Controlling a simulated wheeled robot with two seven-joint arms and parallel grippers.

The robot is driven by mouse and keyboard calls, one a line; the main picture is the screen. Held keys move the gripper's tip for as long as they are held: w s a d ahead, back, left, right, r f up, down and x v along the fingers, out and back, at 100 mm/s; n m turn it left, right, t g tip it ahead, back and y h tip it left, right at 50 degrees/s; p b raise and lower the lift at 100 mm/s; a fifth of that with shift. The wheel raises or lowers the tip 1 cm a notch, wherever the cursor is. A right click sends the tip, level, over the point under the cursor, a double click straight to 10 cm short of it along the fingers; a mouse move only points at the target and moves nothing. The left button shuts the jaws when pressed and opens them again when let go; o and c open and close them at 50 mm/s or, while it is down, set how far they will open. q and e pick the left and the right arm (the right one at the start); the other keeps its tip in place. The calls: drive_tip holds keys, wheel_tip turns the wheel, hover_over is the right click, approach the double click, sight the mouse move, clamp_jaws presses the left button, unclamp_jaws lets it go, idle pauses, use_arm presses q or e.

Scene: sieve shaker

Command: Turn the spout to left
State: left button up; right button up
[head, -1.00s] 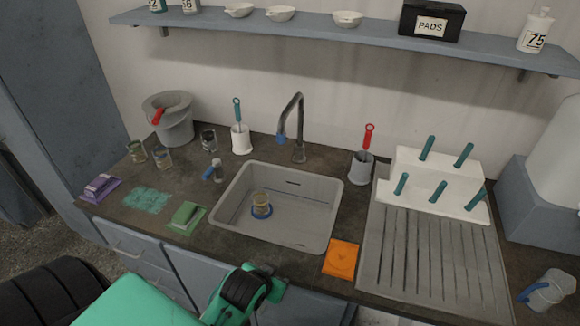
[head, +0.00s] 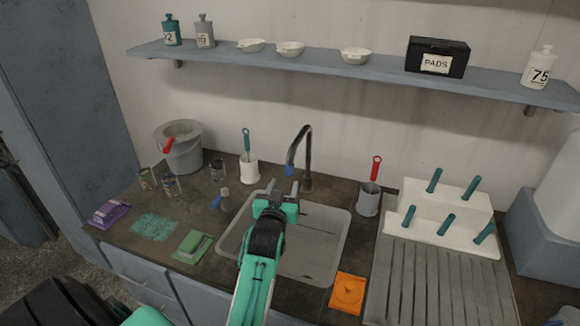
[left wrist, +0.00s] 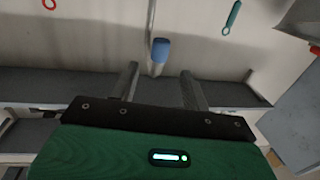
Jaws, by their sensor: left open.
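The spout (head: 306,140) is a dark grey curved tap pipe behind the sink (head: 335,245). Its blue tip (head: 289,170) hangs toward the front left, over the back of the sink. My left gripper (head: 282,187) is open and empty, with its two fingers pointing at the tap. In the head view the fingertips show just below the blue tip. In the left wrist view the blue tip (left wrist: 160,50) appears in line with the gap between the fingers (left wrist: 159,70), beyond their ends. No contact shows. My arm hides part of the sink. My right gripper is not in view.
A white holder with a teal brush (head: 248,168) stands left of the tap, and a grey holder with a red brush (head: 368,198) right of it. A small blue-nozzled bottle (head: 224,200) stands left of the sink. The shelf (head: 330,67) runs above.

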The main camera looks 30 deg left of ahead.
sight(289, 171)
use_arm(q)
drive_tip(key=p+x, duration=0.2)
drive_tip(key=x, duration=0.7)
drive_tip(key=shift+w+a, duration=0.15)
drive_tip(key=shift+w, duration=0.1)
clamp_jaws()
